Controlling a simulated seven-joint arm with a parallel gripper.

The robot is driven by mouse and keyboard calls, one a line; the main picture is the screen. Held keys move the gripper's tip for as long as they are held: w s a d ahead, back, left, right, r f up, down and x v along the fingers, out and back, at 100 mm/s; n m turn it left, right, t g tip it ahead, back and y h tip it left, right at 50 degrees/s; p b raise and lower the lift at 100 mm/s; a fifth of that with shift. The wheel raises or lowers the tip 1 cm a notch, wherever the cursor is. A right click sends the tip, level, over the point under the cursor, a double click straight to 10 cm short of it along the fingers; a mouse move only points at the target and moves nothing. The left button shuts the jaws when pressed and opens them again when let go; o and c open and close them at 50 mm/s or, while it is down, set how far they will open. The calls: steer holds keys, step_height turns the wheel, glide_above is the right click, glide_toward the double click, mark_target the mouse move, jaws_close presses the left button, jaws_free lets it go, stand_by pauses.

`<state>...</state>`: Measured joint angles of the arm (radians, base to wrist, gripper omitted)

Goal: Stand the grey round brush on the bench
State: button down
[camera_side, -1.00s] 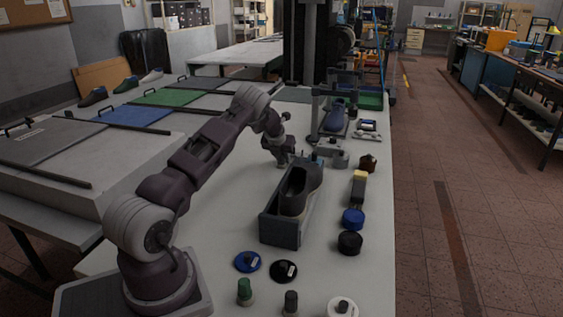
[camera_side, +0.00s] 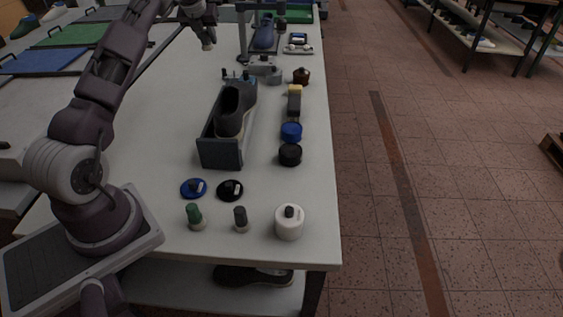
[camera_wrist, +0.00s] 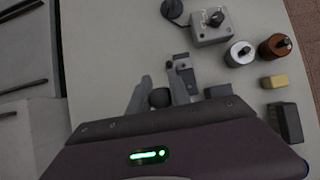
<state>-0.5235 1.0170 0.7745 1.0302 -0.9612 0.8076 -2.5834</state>
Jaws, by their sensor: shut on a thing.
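My gripper (camera_side: 207,43) is above the far left part of the bench (camera_side: 170,115), beyond the shoe box. In the wrist view my gripper (camera_wrist: 161,92) has its two fingers on either side of a dark round-ended thing, which I take to be the grey round brush (camera_wrist: 160,98). The brush is mostly hidden by the wrist housing and fingers, so its tilt and whether it touches the bench cannot be told. In the side view it is too small to make out clearly.
A grey open box (camera_side: 220,153) holds a dark shoe (camera_side: 229,110). A green-topped piece (camera_side: 195,217), a dark-grey-topped piece (camera_side: 240,219) and a white pot (camera_side: 289,222) stand near the front edge. Blue (camera_side: 291,132) and black (camera_side: 290,154) tins line the right side. Bench left of the box is clear.

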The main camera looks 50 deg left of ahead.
steer(key=r, duration=0.5)
steer(key=shift+d+r, duration=0.3)
steer(key=w+d+f+m+t+h, duration=0.15)
steer(key=d+m+h, duration=0.85)
steer(key=d, duration=1.8)
steer(key=s+d+m+g, duration=0.2)
steer(key=s+d+m, duration=0.2)
steer(key=d+m, duration=0.3)
steer(key=s+d+r+m+g+h, duration=0.15)
steer(key=s+d+m, duration=0.25)
steer(key=d, duration=0.6)
steer(key=s+d+m+g, duration=0.3)
steer(key=s+d+m, duration=0.25)
steer(key=d, duration=0.25)
steer(key=shift+m, duration=0.25)
steer(key=f, duration=1.4)
steer(key=w+f, duration=0.1)
steer(key=f, duration=0.6)
steer(key=shift+f, duration=0.15)
steer(key=shift+f, duration=0.1)
steer(key=c, duration=1.2)
jaws_free()
